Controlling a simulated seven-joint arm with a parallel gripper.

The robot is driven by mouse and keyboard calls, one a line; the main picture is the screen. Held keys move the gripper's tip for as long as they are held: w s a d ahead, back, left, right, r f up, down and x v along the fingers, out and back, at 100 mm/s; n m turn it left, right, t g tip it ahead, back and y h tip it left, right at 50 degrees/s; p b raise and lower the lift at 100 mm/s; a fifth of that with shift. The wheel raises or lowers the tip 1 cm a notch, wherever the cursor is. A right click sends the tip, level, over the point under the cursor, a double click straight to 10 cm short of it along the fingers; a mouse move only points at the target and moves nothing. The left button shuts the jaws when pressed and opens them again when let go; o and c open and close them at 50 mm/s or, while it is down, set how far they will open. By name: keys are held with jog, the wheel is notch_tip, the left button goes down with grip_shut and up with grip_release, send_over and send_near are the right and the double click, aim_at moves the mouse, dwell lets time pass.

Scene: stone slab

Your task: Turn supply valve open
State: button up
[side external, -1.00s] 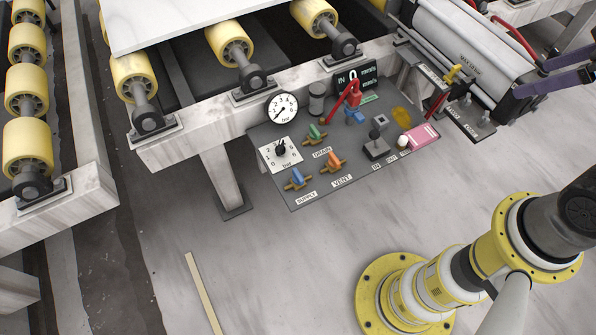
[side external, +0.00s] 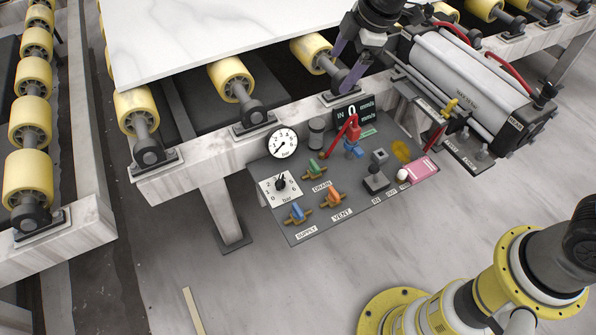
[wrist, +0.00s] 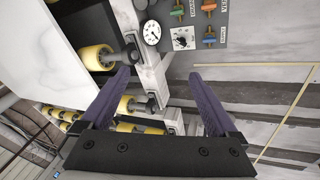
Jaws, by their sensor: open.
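The supply valve (side external: 297,213), with a blue handle on a brass body, is at the near left of the grey control panel (side external: 290,232), above the SUPPLY label. Its blue handle appears to lie across the brass body. It also shows near the top of the wrist view (wrist: 209,40). My gripper (side external: 346,68) has two purple fingers, spread open and empty, above the roller frame behind the panel. In the wrist view my gripper (wrist: 161,74) has nothing between its fingertips. The valve is clear of it.
Beside the supply valve are the orange vent valve (side external: 333,198), green drain valve (side external: 314,170), pressure dial (side external: 281,184) and round gauge (side external: 282,142). A red lever (side external: 350,130) stands up at the panel's back. Yellow rollers and a white slab (side external: 200,35) lie behind.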

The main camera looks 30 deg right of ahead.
jog(key=w+a+f+n+g, duration=0.2)
jog(key=a+f, duration=0.5)
jog(key=f, duration=0.7)
jog(key=n+g+h, duration=0.1)
jog(key=g, duration=0.1)
send_over(298, 209)
notch_tip(298, 209, down, 14)
notch_tip(298, 209, down, 13)
jog(key=shift+r, duration=0.1)
jog(key=c, duration=1.4)
